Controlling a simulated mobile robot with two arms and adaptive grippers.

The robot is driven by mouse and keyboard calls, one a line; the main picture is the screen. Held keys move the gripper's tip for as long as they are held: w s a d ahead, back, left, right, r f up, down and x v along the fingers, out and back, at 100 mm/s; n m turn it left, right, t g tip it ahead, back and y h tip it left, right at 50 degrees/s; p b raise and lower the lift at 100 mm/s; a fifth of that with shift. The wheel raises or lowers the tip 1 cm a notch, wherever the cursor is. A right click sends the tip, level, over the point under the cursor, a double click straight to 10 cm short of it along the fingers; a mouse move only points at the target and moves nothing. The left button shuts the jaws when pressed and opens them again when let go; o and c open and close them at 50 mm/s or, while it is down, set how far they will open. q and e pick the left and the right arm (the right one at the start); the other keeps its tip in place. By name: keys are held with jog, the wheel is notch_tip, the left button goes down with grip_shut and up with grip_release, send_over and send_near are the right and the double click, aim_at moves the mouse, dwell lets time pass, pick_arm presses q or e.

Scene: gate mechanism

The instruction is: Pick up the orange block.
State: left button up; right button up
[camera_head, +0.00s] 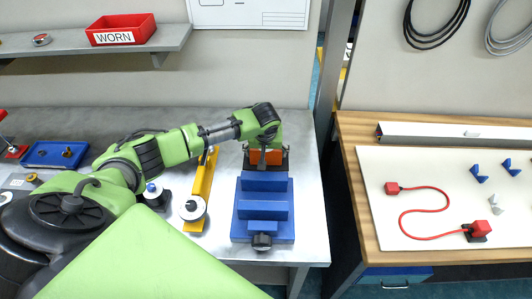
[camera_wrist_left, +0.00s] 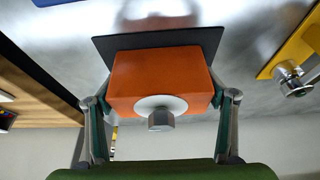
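The orange block (camera_head: 266,157) is at the dark holder behind the blue fixture on the grey bench. In the left wrist view the block (camera_wrist_left: 160,80) fills the middle, with a white disc and grey knob on its near face and a dark plate behind it. My left gripper (camera_head: 264,148) reaches down over the block from above. In the wrist view its two fingers lie close along the block's left and right sides, with no clear gap, so it looks shut on it. I cannot tell whether the block is clear of the plate. My right gripper is not in view.
The blue fixture (camera_head: 263,210) stands just in front of the block. A yellow bar with a round knob (camera_head: 192,208) lies left of it. A blue tray (camera_head: 55,154) is farther left. A wooden table (camera_head: 350,128) with a white board and red cable stands right, beyond a post.

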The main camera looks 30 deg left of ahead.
pick_arm(q)
jog(key=c, duration=0.6)
jog(key=shift+w+a+r, duration=0.1)
jog(key=shift+w+r, duration=0.05)
jog(key=c, duration=0.3)
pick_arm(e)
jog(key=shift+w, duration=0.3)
pick_arm(q)
jog(key=shift+r, duration=0.1)
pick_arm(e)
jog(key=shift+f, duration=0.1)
